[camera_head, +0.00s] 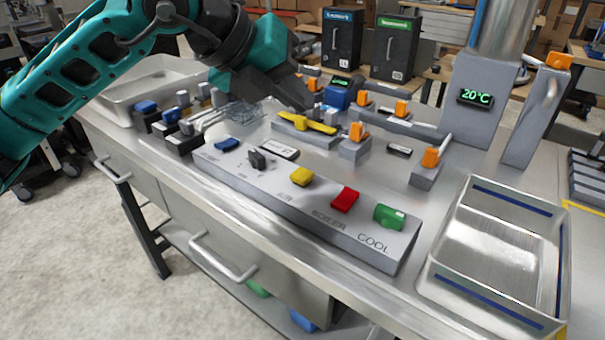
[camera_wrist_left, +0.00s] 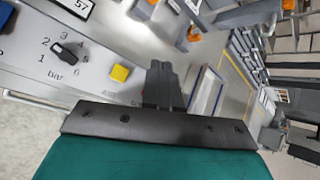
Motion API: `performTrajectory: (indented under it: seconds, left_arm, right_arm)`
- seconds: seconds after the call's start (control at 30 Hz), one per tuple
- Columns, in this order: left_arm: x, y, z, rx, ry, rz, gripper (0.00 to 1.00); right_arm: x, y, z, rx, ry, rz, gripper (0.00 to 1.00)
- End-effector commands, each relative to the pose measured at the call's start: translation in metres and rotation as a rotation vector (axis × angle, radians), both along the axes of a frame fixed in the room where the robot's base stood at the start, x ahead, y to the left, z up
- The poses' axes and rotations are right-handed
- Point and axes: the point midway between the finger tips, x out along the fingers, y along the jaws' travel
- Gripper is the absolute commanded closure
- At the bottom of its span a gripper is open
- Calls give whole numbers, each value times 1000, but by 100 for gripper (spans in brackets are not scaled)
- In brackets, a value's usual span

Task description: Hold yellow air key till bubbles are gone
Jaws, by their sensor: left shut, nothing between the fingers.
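The yellow air key (camera_head: 301,176) sits on the sloped grey key panel (camera_head: 300,205), above the printed word AIR. It also shows in the left wrist view (camera_wrist_left: 121,72), left of my fingers. My left gripper (camera_head: 304,126) is above and behind the panel, apart from the yellow key, with its tips near a yellow lever (camera_head: 322,127). In the left wrist view its fingers (camera_wrist_left: 162,68) are together and empty. I cannot make out any bubbles. My right gripper is in neither view.
The panel also carries a blue key (camera_head: 227,145), a black knob (camera_head: 257,160), a red key (camera_head: 345,198) and a green key (camera_head: 389,215). Orange-handled valves (camera_head: 431,158) stand behind. An empty metal tray (camera_head: 559,262) is at the right. A column display (camera_head: 476,97) reads 20°C.

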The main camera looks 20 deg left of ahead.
Motion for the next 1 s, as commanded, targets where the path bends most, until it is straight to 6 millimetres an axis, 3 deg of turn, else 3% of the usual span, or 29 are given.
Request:
performTrajectory:
  seconds: [0.57, 0.77, 1.0]
  left_arm:
    - [0, 0, -2, 0, 1, 6, 100]
    - [0, 1, -17, 1, 3, 6, 100]
    - [0, 1, -49, 0, 2, 6, 100]
  right_arm:
    - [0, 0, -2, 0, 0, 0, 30]
    - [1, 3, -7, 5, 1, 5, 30]
    - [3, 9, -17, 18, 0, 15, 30]
